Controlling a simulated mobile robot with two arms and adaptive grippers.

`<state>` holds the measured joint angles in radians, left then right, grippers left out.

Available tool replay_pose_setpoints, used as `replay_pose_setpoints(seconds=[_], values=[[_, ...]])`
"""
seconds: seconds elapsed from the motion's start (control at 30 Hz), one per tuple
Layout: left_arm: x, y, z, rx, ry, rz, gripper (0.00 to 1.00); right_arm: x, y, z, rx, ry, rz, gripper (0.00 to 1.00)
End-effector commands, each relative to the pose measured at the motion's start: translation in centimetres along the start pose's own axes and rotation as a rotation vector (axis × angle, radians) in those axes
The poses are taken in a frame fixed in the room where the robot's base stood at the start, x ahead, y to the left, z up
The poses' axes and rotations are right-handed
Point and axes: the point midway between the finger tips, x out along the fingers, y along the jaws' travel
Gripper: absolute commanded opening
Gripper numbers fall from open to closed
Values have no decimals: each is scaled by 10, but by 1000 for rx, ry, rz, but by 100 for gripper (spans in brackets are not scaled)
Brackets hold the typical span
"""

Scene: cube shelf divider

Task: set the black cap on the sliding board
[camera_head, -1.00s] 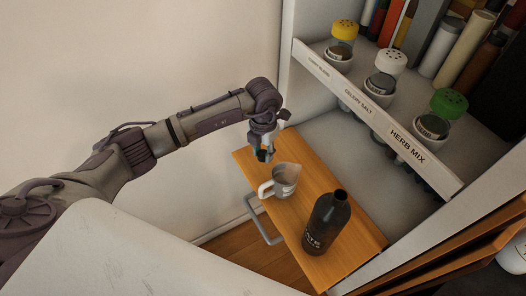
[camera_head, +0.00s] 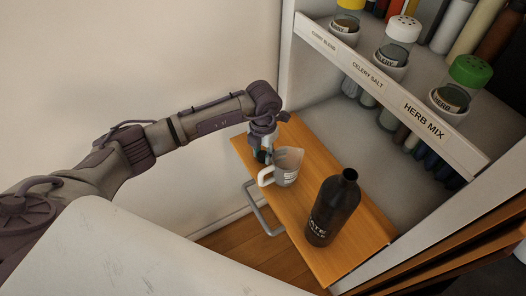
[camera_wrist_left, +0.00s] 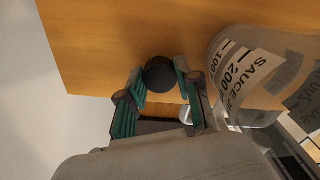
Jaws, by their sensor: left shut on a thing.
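The black cap (camera_wrist_left: 160,74) shows in the left wrist view as a small dark round piece between the fingertips of my left gripper (camera_wrist_left: 158,82). The gripper is shut on it. Behind the cap is the orange wooden sliding board (camera_head: 372,240), which also shows in the wrist view (camera_wrist_left: 110,40); I cannot tell whether the cap touches it. In the head view my left gripper (camera_head: 263,155) is at the board's far left end, beside the measuring cup, and the cap cannot be made out. An uncapped dark bottle (camera_head: 333,208) stands upright on the board.
The measuring cup (camera_head: 287,167) stands close to the gripper's right and looms large in the wrist view (camera_wrist_left: 240,85). A grey handle (camera_head: 264,212) sits on the board's left edge. The spice shelf (camera_head: 400,105) with several jars overhangs at right. Board between cup and bottle is clear.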

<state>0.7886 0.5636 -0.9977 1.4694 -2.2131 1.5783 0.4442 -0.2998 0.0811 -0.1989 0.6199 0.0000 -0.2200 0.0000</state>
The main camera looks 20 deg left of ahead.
Motion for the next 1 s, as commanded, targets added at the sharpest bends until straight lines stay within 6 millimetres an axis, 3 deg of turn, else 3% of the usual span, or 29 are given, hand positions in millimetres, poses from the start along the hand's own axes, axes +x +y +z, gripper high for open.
replay_pose_setpoints(seconds=[0.8, 0.83, 0.9, 1.0], values=[[8, 0, 0, 0, 0, 0, 0, 7, -4, 0, -1, 0, -5, 40], [8, 0, 0, 0, 0, 0, 35, 7, -4, 0, -1, 0, -4, 40], [7, 0, 0, 0, 0, 0, 42, 6, -4, 0, 0, 0, -4, 40], [7, 0, 0, 0, 0, 0, 42, 6, -3, 0, -1, 0, -4, 40]])
